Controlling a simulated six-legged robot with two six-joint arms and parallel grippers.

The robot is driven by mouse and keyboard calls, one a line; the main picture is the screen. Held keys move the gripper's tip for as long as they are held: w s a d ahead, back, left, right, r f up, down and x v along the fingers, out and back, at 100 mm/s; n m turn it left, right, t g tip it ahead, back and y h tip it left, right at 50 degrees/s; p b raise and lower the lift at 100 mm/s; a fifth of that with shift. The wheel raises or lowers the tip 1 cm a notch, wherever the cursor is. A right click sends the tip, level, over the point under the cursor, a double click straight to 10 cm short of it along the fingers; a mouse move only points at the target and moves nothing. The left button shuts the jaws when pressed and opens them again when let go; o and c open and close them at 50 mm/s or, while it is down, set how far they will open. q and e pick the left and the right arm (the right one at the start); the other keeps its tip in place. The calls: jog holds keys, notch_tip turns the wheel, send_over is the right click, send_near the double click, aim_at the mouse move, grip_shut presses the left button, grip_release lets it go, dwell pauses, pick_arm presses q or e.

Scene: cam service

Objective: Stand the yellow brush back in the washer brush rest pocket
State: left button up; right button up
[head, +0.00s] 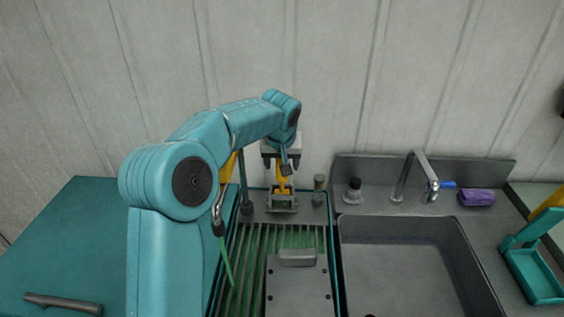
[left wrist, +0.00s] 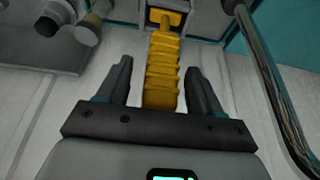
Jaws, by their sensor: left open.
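The yellow brush (head: 283,184) stands about upright at the grey washer brush rest (head: 281,205), at the back of the slatted washer. In the left wrist view its ridged handle (left wrist: 162,75) lies between the two fingers of my left gripper (left wrist: 160,70), with a gap on both sides. My left gripper also shows in the head view (head: 282,165), coming down over the handle from above. It is open. The far end of the brush sits at the rest, and its seating in the pocket is partly hidden. My right gripper is not in view.
A small grey-green post (head: 319,190) stands right of the rest, and a dark hose fitting (head: 247,205) stands left. A grey lid with a handle (head: 297,280) lies in front. The sink (head: 405,255), faucet (head: 424,175) and purple sponge (head: 476,197) are to the right.

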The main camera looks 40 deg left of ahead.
pick_arm(q)
jog(key=p+v, duration=0.3)
jog(key=v, duration=0.5)
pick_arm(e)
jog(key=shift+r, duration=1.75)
pick_arm(q)
jog(key=shift+s+d, duration=0.1)
jog(key=shift+d, duration=0.05)
